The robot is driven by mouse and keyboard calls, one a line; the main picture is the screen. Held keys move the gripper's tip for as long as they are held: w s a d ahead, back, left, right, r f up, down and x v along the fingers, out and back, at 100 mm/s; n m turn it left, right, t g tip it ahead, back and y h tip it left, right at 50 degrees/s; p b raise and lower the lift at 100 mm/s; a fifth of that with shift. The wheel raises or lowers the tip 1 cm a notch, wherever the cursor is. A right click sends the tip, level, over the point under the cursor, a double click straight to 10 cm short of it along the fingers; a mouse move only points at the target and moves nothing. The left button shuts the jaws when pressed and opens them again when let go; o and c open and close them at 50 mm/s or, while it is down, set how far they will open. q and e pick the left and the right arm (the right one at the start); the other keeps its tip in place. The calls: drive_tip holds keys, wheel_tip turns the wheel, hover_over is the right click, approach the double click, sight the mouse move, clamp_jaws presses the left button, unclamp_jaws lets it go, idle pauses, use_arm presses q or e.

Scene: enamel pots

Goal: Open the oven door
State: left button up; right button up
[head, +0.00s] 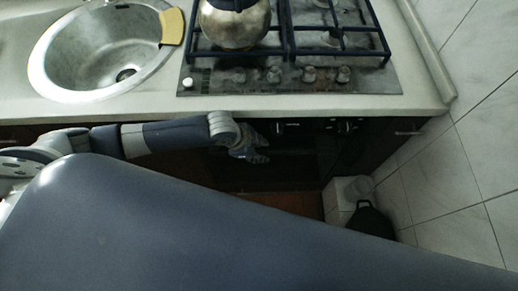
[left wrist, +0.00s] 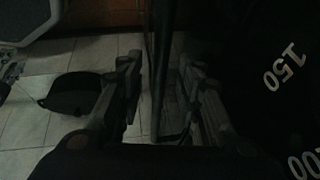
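The oven (head: 290,172) is a dark front below the gas hob, with knobs along its top. Its door looks shut, though shadow and my left arm hide much of it. My left gripper (head: 250,157) is at the upper part of the oven front, below the knobs. In the left wrist view, its two fingers (left wrist: 158,100) are apart, with a long dark bar (left wrist: 158,45), seemingly the door handle, between them. I see a gap on the left finger's side; contact on the right is unclear. Panel markings "150" and "200" show at right. My right gripper is out of view.
A kettle (head: 235,22) stands on the hob (head: 310,78). A dark bin-like object (head: 370,219) and a white box (head: 340,195) stand on the floor by the tiled right wall.

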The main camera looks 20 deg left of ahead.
use_arm(q)
clamp_jaws()
drive_tip(key=shift+s, duration=0.1)
drive_tip(key=s+d+f+t, duration=0.1)
drive_tip(key=s+d+f, duration=0.1)
drive_tip(key=s, duration=0.5)
drive_tip(key=s+d+f, duration=0.3)
drive_tip(key=s+f, duration=0.2)
drive_tip(key=s, duration=0.3)
drive_tip(key=s+d+f+t+b, duration=0.1)
drive_tip(key=s+d+f, duration=0.1)
drive_tip(key=s, duration=0.6)
drive_tip(key=shift+d+f+m+t+y, duration=0.3)
drive_tip(key=shift+f+y, duration=0.1)
drive_tip(key=shift+f, duration=0.45)
